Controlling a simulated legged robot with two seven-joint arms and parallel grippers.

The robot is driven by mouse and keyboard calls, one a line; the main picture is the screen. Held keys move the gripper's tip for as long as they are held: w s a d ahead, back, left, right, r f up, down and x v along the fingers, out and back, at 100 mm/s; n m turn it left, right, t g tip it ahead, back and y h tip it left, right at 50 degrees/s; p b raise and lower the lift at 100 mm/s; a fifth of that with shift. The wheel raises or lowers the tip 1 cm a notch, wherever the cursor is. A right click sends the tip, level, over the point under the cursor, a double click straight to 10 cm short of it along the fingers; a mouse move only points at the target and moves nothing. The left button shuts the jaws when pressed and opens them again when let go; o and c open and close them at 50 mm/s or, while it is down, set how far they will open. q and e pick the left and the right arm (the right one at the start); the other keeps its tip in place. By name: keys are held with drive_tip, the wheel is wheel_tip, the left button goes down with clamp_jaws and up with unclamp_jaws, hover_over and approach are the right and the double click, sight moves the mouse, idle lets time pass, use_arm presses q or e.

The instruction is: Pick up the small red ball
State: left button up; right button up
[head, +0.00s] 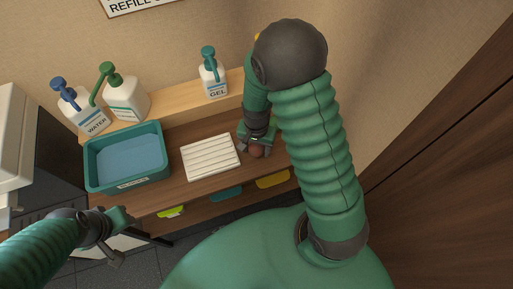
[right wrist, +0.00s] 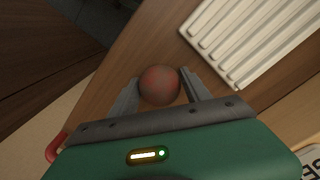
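The small red ball (head: 257,151) is at the right end of the wooden table, to the right of the white ribbed tray. It shows dull reddish-brown in the right wrist view (right wrist: 159,86). My right gripper (head: 251,146) is down at the ball. In the right wrist view its two grey fingers (right wrist: 159,77) stand on either side of the ball, open around it, with a narrow gap at the right finger. Firm contact cannot be made out. My left gripper (head: 124,216) is at the lower left, in front of the table and away from the ball; its fingers are unclear.
The white ribbed tray (head: 211,168) lies close to the left of the ball. A teal basin (head: 165,175) stands farther left. Pump bottles WATER (head: 94,121) and GEL (head: 213,87), plus another white bottle (head: 128,110), line the back. Coloured tabs hang at the table's front edge.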

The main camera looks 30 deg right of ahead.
sight(256, 149)
drive_tip(key=c, duration=1)
drive_tip(key=shift+w+r, duration=0.1)
drive_tip(key=shift+r, duration=0.4)
drive_tip(key=r, duration=0.1)
drive_tip(key=s+r, duration=0.1)
drive_tip(key=shift+a+r+p, duration=0.3)
drive_tip(key=shift+a+r, duration=0.05)
drive_tip(key=shift+a, duration=0.05)
drive_tip(key=s+a+r+p, duration=0.2)
drive_tip(key=s+a+p, duration=0.3)
drive_tip(key=s+a, duration=0.55)
wheel_tip(256, 149, up, 19)
drive_tip(key=p, duration=2)
drive_tip(key=shift+w+a+r, duration=0.15)
drive_tip(key=shift+w+a, duration=0.25)
drive_tip(key=shift+w, duration=0.1)
